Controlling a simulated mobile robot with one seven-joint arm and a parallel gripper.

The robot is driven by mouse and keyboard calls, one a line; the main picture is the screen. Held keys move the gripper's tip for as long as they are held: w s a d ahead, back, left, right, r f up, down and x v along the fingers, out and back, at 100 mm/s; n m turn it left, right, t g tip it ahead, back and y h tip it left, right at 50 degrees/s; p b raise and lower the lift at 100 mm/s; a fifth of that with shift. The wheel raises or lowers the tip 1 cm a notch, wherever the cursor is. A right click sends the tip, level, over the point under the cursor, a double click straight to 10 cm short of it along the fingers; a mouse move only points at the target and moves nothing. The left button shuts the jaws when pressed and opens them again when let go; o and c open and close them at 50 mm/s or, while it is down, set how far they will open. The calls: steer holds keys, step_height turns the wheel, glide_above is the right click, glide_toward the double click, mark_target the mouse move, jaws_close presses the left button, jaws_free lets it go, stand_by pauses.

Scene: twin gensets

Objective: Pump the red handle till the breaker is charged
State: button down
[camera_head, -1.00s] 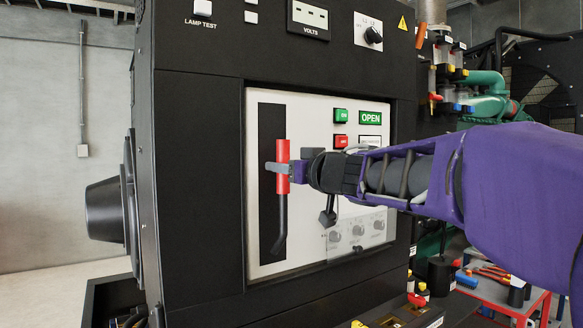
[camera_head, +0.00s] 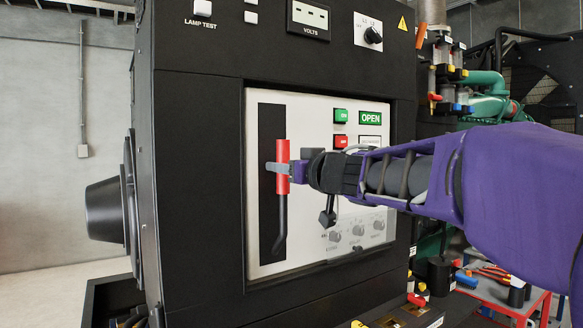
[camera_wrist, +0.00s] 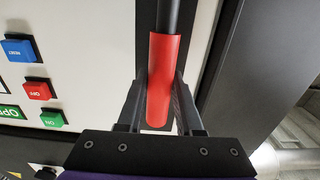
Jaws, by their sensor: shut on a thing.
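The red handle (camera_head: 282,153) is a red grip on a dark lever that stands nearly upright in the black slot of the white breaker panel (camera_head: 310,110). My gripper (camera_head: 279,168) is shut on the red grip, with a finger showing across its front. In the wrist view the red handle (camera_wrist: 163,85) lies between my two fingers (camera_wrist: 160,105), its end close to the gripper body. The green sign (camera_head: 370,118) on the panel reads OPEN. A paler indicator (camera_head: 371,143) below it is too small to read.
Green (camera_head: 341,116) and red (camera_head: 340,142) buttons sit right of the slot. A clear cover (camera_head: 372,235) over dials is below my arm. The black cabinet frame (camera_head: 200,180) surrounds the recessed panel. A red cart with tools (camera_head: 492,290) stands at the lower right.

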stand_by(0.4)
steer(key=s+d, duration=0.1)
steer(key=s+d+f, duration=0.1)
steer(key=s, duration=0.1)
steer(key=s+d+f, duration=0.1)
steer(key=shift+s+b, duration=0.3)
steer(key=shift+s, duration=0.1)
steer(key=s+d+f+b, duration=0.2)
steer(key=s+d+f, duration=0.2)
steer(key=s+f, duration=0.2)
step_height(320, 180, down, 2)
steer(key=shift+s+d+f, duration=0.25)
steer(key=shift+s+d, duration=0.15)
